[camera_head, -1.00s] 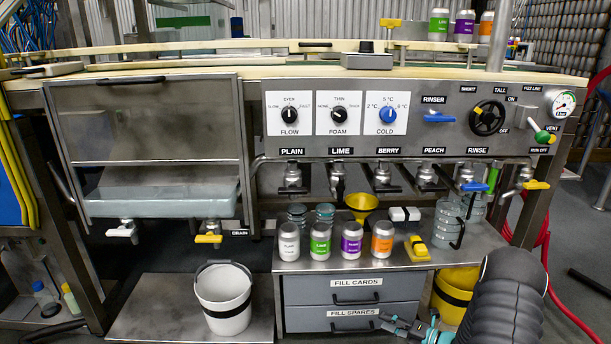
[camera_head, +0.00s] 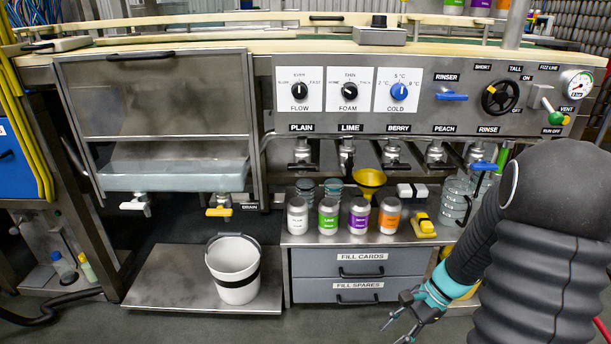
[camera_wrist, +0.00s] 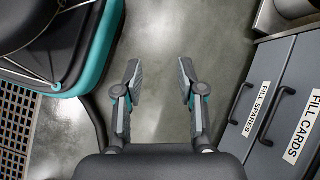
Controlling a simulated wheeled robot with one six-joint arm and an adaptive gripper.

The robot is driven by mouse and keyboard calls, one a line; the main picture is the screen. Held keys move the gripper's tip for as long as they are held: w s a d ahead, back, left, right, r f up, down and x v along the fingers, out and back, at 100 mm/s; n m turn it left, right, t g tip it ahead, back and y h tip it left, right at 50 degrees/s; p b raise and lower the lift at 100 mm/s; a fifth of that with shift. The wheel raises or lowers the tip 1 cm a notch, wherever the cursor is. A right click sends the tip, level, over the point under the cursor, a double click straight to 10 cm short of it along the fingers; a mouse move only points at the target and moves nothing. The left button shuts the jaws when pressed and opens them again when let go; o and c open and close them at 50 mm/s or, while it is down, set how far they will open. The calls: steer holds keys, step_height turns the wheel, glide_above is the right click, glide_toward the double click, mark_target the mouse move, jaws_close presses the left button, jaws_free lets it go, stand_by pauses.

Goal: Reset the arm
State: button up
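My gripper (camera_head: 408,312) is at the lower right of the head view, in front of the drawers and low over the floor. In the wrist view, my gripper (camera_wrist: 160,80) has its two fingers spread apart with bare floor between them, so it is open and empty. My arm, dark and ribbed, fills the lower right of the head view and hides part of the yellow bucket (camera_head: 445,252) and the right end of the bench.
Drawers labelled FILL CARDS (camera_head: 315,263) and FILL SPARES (camera_head: 310,296) stand beside my gripper. Several cans, such as the lime can (camera_head: 328,217), stand on the shelf above. A white bucket (camera_head: 232,262) sits on a low metal platform (camera_head: 160,290). Grey floor in front is clear.

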steer(key=s+a+r+n+t+h+p, duration=0.1)
steer(key=s+r+n, duration=0.3)
steer(key=r, duration=0.5)
steer(key=s+a+r+n+t+h+p, duration=0.2)
steer(key=s+r+n+t+h, duration=0.1)
steer(key=r, duration=0.7)
steer(key=s+a+r+n+t+h+p, duration=0.1)
steer(key=s+r+n+t+h, duration=0.2)
steer(key=r, duration=0.6)
steer(key=s+n, duration=0.2)
steer(key=n, duration=0.1)
steer(key=shift+s+a+r+p, duration=0.2)
steer(key=shift+s+a+p, duration=0.05)
steer(key=shift+a+p, duration=0.15)
